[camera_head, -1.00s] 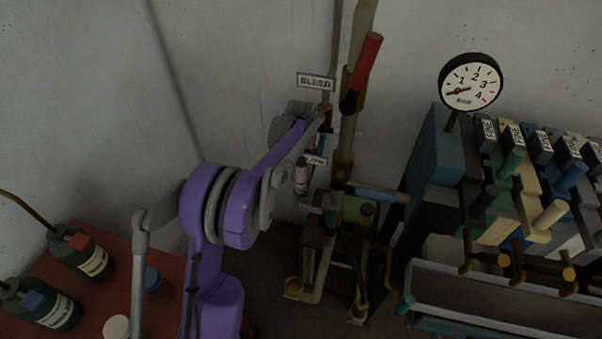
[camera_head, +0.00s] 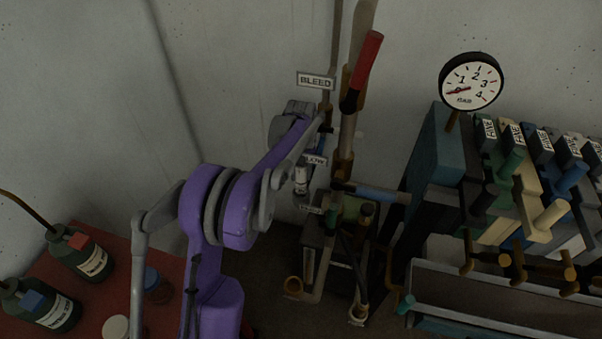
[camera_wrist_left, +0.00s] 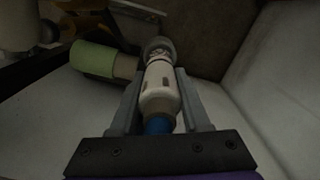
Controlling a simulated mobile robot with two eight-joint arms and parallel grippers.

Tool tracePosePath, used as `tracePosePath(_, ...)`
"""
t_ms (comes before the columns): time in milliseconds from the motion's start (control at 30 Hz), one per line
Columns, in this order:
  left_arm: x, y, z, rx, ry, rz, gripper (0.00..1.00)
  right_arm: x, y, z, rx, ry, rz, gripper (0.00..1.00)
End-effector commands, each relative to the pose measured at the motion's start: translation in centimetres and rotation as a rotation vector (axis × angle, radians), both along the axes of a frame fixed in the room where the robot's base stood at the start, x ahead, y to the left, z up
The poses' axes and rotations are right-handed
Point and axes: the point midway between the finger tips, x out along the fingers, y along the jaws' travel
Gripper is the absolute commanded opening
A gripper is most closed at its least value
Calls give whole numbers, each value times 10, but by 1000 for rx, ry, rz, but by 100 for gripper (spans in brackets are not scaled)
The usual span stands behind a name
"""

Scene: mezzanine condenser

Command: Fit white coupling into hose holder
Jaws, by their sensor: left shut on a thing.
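The white coupling (camera_wrist_left: 160,88) is between the two grey fingers of my left gripper (camera_wrist_left: 161,76) in the left wrist view. A blue end shows on its side nearest the palm. A grey ring sits at its far end; I cannot tell whether it belongs to the coupling or to the hose holder. In the head view the coupling (camera_head: 301,180) appears as a small pale cylinder below the LOW label, and my left gripper (camera_head: 303,168) is mostly hidden by its own arm. I cannot make out the hose holder clearly. My right gripper is not in view.
A green cylinder (camera_wrist_left: 92,60) lies left of the coupling. Pipework with a red-handled lever (camera_head: 362,70) stands just right of the arm. A valve bank with a gauge (camera_head: 470,82) is at right. Bottles stand on a red surface (camera_head: 95,295) at lower left.

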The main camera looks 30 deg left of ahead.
Motion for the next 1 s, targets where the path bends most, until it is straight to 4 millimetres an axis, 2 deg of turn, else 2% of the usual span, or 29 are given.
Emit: tracePosePath(1000, 0, 0, -21, -1, 1, 0, 0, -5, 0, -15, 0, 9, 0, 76)
